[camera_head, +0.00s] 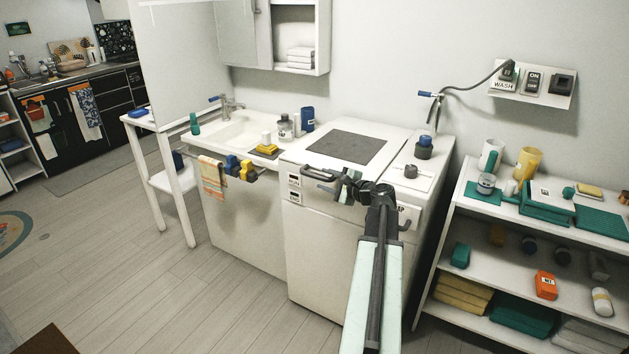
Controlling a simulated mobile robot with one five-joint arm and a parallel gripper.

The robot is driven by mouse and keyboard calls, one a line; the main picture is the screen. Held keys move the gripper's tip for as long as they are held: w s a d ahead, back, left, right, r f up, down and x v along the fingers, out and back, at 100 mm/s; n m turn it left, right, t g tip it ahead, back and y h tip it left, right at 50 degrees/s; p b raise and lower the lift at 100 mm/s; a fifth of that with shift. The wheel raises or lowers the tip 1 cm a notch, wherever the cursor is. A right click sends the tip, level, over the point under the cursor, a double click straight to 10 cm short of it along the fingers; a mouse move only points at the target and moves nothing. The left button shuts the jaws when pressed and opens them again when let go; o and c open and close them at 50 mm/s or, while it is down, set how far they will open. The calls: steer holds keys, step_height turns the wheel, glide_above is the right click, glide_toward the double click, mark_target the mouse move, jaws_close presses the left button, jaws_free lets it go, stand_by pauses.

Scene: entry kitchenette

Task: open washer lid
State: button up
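The white washer (325,245) stands against the wall, right of the sink. Its lid (300,151) lies flat on top, closed, with a dark grey panel (347,147) set in it. A grey bar handle (317,171) sits at the lid's front edge. My arm reaches up from the bottom of the picture. My gripper (334,186) is at the washer's front edge, at the right end of the handle. It overlaps the handle in this view, and I cannot tell whether it touches it. The fingers are small and partly hidden, so their opening is unclear.
A sink counter (228,148) with a towel rail (215,166) adjoins the washer on the left. A dark cup (424,147) stands on the surface right of the lid. A stocked white shelf (448,217) stands at the right.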

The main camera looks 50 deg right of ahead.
mark_target(321, 178)
steer(key=b+x, duration=0.1)
steer(key=x, duration=0.4)
steer(key=shift+w+f, duration=0.1)
steer(key=shift+w, duration=0.1)
jaws_close()
stand_by(1.0)
